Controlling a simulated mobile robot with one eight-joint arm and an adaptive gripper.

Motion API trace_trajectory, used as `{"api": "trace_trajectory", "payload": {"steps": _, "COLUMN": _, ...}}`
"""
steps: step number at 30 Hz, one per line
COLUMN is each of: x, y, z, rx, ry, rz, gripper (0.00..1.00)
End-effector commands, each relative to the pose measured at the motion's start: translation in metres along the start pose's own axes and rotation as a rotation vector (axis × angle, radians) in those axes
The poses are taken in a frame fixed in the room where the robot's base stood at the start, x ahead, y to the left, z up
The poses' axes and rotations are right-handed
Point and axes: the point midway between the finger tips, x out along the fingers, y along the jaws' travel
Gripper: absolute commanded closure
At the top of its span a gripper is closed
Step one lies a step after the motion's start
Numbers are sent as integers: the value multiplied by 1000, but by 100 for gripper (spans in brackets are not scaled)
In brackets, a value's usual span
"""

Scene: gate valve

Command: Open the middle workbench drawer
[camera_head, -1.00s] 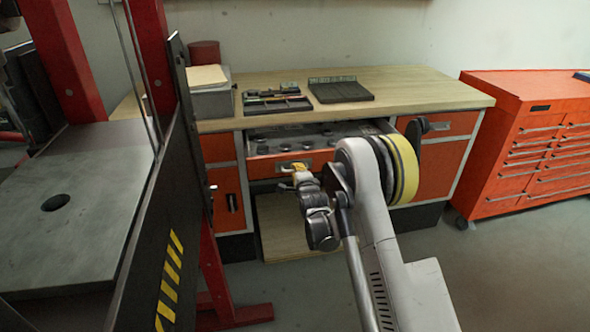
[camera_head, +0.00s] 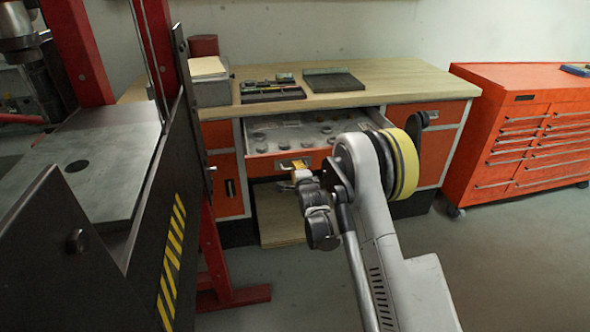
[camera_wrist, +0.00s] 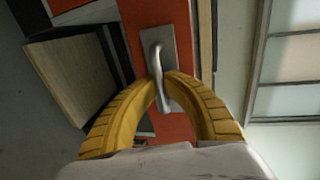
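The middle workbench drawer (camera_head: 262,164) has an orange front and is pulled out from under the worktop, with several small round items showing inside. Its metal handle (camera_head: 296,163) is partly hidden by my gripper (camera_head: 298,172). In the wrist view, the handle (camera_wrist: 157,66) stands on a grey plate on the orange drawer front (camera_wrist: 139,30). The two yellow fingers of my gripper (camera_wrist: 161,80) close in on the handle from both sides, with their tips at it.
The wooden workbench (camera_head: 420,80) carries a grey box (camera_head: 212,92) and trays. A dark press with hazard stripes (camera_head: 172,255) stands close at left. A red tool cabinet (camera_head: 530,125) stands at right. Floor in front of the cabinet is free.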

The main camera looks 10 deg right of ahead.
Motion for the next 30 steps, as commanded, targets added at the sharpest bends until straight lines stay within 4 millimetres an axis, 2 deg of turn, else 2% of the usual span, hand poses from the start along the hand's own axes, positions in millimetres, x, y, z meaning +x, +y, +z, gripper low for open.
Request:
{"api": "trace_trajectory", "payload": {"steps": 1, "x": 0, "y": 0, "z": 0, "rx": 0, "ry": 0, "rz": -1, "gripper": 100}}
{"api": "trace_trajectory", "payload": {"steps": 4, "x": 0, "y": 0, "z": 0, "rx": 0, "ry": 0, "rz": -1, "gripper": 68}}
{"api": "trace_trajectory", "payload": {"steps": 13, "x": 0, "y": 0, "z": 0, "rx": 0, "ry": 0, "rz": 0, "gripper": 68}}
{"api": "trace_trajectory", "payload": {"steps": 17, "x": -10, "y": 0, "z": 0, "rx": 0, "ry": 0, "rz": 0, "gripper": 68}}
{"api": "trace_trajectory", "payload": {"steps": 30, "x": -100, "y": 0, "z": 0, "rx": 0, "ry": 0, "rz": 0, "gripper": 68}}
